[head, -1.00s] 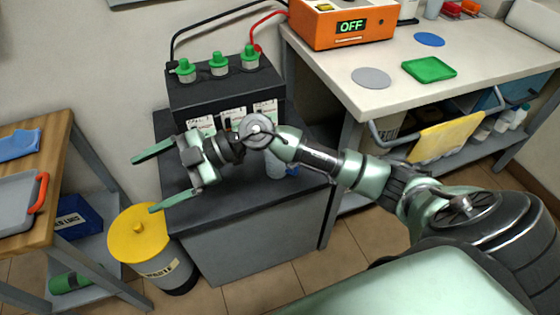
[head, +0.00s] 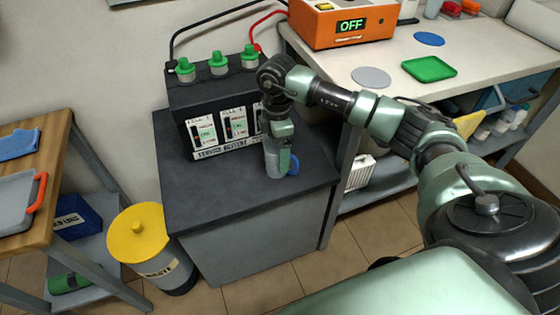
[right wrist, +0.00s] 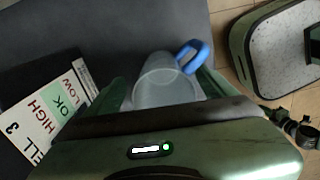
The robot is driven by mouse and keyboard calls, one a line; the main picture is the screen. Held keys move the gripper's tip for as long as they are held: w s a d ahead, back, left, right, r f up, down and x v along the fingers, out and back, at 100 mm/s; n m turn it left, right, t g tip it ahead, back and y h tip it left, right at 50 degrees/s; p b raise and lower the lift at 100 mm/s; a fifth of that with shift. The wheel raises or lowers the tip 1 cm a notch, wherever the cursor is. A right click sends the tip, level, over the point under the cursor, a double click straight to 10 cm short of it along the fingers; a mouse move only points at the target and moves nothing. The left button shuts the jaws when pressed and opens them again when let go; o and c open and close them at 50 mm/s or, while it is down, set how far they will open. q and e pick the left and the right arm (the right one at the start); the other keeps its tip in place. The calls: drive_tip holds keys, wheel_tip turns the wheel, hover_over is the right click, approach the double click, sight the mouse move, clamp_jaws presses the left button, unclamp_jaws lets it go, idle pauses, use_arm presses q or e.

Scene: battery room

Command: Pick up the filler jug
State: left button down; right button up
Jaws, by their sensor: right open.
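The filler jug is a clear, bluish jug (head: 274,168) with a blue handle, standing on the dark cabinet top in front of the battery. It also shows in the right wrist view (right wrist: 160,88), with its blue handle at the upper right. My right gripper (head: 280,160) points down over the jug and hides part of it in the head view. In the right wrist view its open fingers (right wrist: 165,92) lie on either side of the jug. I cannot tell whether either finger touches it. My left gripper is in no view.
The black battery (head: 215,100) with green caps and cell labels stands close behind the jug. The cabinet top (head: 215,185) is clear at its front left. A yellow-lidded bin (head: 138,232) stands left, and a white workbench (head: 385,95) stands right.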

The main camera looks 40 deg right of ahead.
drive_tip(key=f, duration=0.3)
drive_tip(key=shift+s+f, duration=0.2)
drive_tip(key=shift+f, duration=0.15)
drive_tip(key=shift+r, duration=0.1)
drive_tip(key=c, duration=1.5)
